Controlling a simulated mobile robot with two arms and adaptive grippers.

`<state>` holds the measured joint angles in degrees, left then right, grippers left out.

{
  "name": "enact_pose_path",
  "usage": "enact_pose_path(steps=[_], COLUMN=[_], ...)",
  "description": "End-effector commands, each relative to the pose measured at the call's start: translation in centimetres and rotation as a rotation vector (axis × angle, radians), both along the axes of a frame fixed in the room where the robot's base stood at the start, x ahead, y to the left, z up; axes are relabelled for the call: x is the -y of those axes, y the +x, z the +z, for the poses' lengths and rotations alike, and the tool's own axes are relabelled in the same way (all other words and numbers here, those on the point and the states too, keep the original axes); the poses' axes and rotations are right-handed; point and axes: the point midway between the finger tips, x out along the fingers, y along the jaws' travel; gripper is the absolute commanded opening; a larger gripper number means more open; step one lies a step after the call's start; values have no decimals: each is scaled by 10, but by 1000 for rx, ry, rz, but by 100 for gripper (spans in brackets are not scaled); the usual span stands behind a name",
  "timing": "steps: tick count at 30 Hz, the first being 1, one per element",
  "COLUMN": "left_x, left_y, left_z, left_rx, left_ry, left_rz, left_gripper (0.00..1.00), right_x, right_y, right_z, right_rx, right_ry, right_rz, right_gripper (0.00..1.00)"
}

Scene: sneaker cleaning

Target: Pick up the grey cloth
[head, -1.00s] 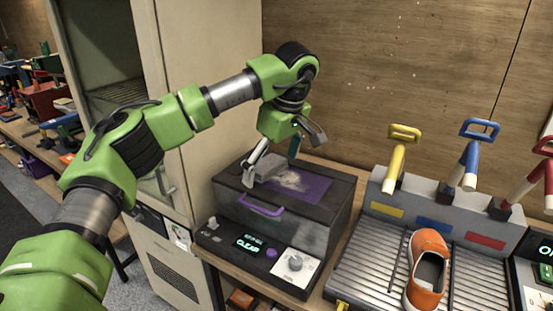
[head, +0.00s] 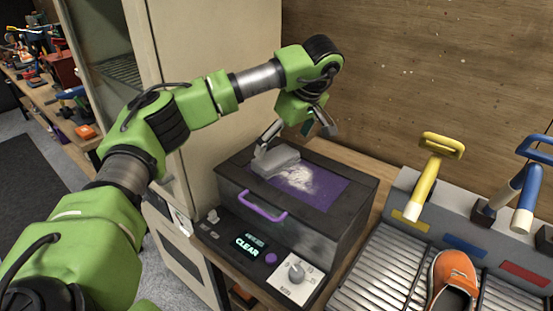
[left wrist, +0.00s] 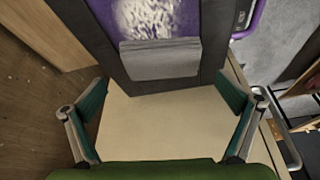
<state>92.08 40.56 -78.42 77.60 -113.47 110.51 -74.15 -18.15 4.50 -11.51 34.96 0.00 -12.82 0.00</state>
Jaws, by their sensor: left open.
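The grey cloth (head: 276,162) is a small folded block. It lies on the top of the dark box, at the left end of a purple panel with a whitish powdery patch. It also shows in the left wrist view (left wrist: 160,60), beyond the fingers. My left gripper (head: 298,139) is above and behind the cloth in the head view, with one finger near the cloth's far left end. In the left wrist view its two fingers (left wrist: 163,108) are spread wide with nothing between them. My right gripper is not in view.
The dark box (head: 330,222) has a purple handle (head: 262,207) and a front panel reading CLEAR. A tall beige cabinet (head: 190,130) stands close on the left. To the right are a roller rack (head: 385,275), yellow and blue handled tools, and an orange shoe (head: 455,272).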

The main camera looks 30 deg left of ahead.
Motion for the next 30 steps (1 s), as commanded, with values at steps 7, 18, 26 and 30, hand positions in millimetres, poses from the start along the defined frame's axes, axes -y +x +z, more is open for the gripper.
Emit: enact_pose_path(steps=[7, 18, 26, 30], left_x=[-9, -26, -26, -26], left_y=[1, 4, 4, 4], left_z=[-15, -55, -55, -55], left_rx=[-2, 0, 1, 1], left_ry=[0, 0, 0, -1], left_rz=[1, 0, 0, 0], left_gripper=[100, 100, 84, 72], right_x=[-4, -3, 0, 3], right_y=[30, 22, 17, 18], right_z=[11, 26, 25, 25], right_rx=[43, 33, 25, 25], right_ry=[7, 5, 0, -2], right_rz=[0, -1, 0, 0], right_gripper=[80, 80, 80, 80])
